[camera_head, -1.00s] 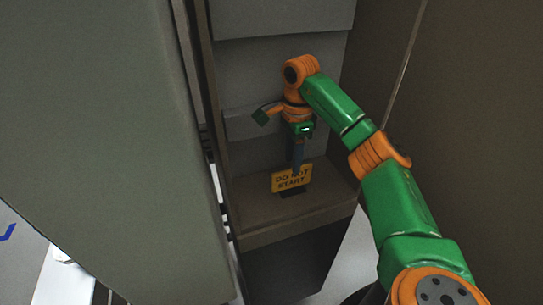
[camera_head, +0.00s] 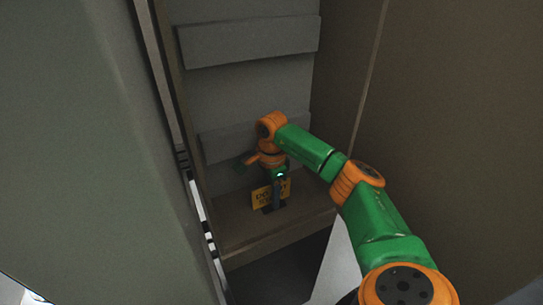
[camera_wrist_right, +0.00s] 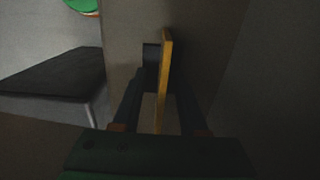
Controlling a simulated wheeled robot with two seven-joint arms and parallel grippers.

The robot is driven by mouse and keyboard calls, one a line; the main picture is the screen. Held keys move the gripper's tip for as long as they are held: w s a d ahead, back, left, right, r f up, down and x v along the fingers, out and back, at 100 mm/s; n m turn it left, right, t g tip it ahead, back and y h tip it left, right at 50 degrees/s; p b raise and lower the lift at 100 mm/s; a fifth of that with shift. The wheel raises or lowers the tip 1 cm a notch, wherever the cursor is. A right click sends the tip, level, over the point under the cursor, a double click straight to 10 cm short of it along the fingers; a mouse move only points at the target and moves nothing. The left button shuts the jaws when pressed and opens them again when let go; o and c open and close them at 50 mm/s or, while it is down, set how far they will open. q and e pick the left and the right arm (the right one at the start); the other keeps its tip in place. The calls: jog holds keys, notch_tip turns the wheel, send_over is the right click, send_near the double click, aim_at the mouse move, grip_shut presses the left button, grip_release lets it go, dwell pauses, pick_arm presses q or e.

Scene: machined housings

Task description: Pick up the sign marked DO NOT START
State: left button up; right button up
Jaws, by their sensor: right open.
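The yellow sign (camera_head: 260,198) stands upright on a brown ledge (camera_head: 240,232), on a dark base. Its lettering is partly covered by my right gripper (camera_head: 277,200), which points down at it from above. In the right wrist view the sign (camera_wrist_right: 164,75) shows nearly edge-on as a thin yellow strip, with its dark base (camera_wrist_right: 151,60) behind it. The open fingers of my right gripper (camera_wrist_right: 160,88) lie on either side of the strip, with a visible gap on the right. Contact on the left finger cannot be told. My left gripper is not in view.
The ledge sits in a narrow recess with a grey panelled back wall (camera_head: 250,85). A large grey-green panel (camera_head: 70,150) stands close on the left and a brown wall (camera_head: 455,130) on the right. The ledge's front edge is clear.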

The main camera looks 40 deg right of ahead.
jog(key=shift+f, duration=0.2)
grip_shut()
dwell(1.3)
